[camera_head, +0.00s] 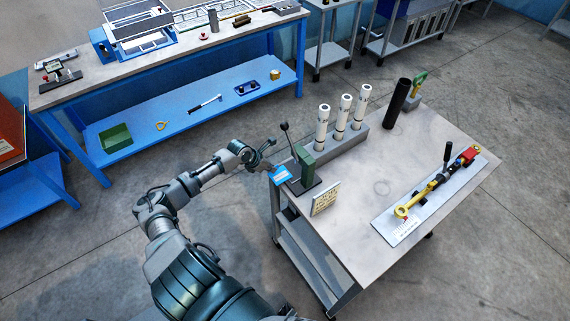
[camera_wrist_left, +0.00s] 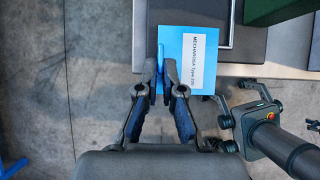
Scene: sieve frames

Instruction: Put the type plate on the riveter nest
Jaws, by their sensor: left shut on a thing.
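The type plate (camera_head: 281,175) is a light blue card with a white printed label. In the left wrist view the type plate (camera_wrist_left: 172,45) reaches forward from the fingers, beside a dark base with a grey recess at the top. My left gripper (camera_wrist_left: 166,76) is shut on its near left edge; it also shows in the head view (camera_head: 268,167). The green riveter (camera_head: 306,165) with a black lever stands right of the plate, at the table's left edge. Its nest is not clear in the head view. My right gripper is absent there; a jointed arm part at the left wrist view's right may be it.
A small sign (camera_head: 326,198) stands in front of the riveter. Behind it is a grey rack (camera_head: 345,140) with three white cylinders, and a black tube (camera_head: 397,103). A fixture board with a yellow tool (camera_head: 405,230) lies to the right. The table's middle is clear.

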